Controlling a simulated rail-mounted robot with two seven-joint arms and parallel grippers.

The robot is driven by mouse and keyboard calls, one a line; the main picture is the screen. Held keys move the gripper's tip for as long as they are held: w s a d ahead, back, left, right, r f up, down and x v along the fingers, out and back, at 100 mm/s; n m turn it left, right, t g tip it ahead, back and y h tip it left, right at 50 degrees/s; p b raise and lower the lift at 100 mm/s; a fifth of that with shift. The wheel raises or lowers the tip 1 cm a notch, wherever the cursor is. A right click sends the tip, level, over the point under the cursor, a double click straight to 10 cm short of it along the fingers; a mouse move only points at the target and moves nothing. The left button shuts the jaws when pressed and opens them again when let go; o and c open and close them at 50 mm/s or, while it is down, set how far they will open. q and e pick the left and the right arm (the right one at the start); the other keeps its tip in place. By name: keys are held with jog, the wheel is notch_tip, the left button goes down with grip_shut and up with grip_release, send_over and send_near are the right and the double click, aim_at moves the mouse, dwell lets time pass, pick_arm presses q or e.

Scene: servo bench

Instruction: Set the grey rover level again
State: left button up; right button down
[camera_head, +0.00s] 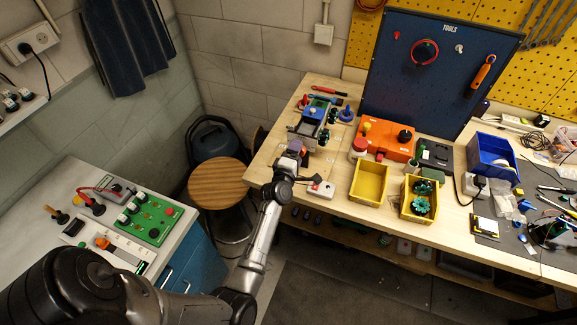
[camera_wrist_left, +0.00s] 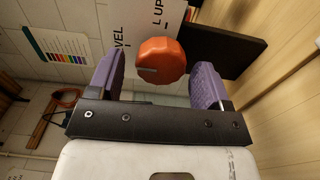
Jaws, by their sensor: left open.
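My left gripper (camera_head: 297,154) is open at the left end of the wooden bench, with nothing held. In the left wrist view its purple fingers (camera_wrist_left: 160,64) stand to either side of an orange-red knob (camera_wrist_left: 162,59). The knob has a pale pointer mark and sits before a white plate lettered "LEVEL" and "UP". My right gripper is out of view.
A yellow bin (camera_head: 369,183) and an orange box (camera_head: 383,141) stand to the right of the gripper. A white box with a red lever (camera_head: 321,190) lies at the front edge. A round stool (camera_head: 222,184) is left of the bench.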

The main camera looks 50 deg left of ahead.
pick_arm(q)
jog(key=p+v, duration=0.4)
jog(key=v, duration=0.9)
jog(key=shift+p, duration=0.3)
jog(key=s+d+f+m+g+h, duration=0.1)
jog(key=s+d+m+g+h, duration=0.15)
jog(key=d+m+h, duration=0.45)
jog(key=s+d+m+g+h, duration=0.2)
jog(key=s+d+m, duration=0.3)
jog(key=m, duration=0.5)
jog(key=s+d+m+g, duration=0.3)
jog(key=s+m+g, duration=0.1)
jog(key=s, duration=0.4)
jog(key=s+d+m+g, duration=0.3)
jog(key=s+m+g, duration=0.15)
jog(key=s, duration=0.25)
jog(key=w+p+v, duration=0.2)
jog(key=p+v, duration=0.6)
jog(key=p, duration=0.1)
jog(key=w+r+p+v, duration=0.1)
jog(key=w+p+v, duration=0.1)
jog(key=p+v, duration=0.7)
jog(key=shift+s+r+t, duration=0.15)
jog(key=shift+r+t, duration=0.15)
jog(key=shift+t, duration=0.1)
jog(key=shift+d, duration=0.15)
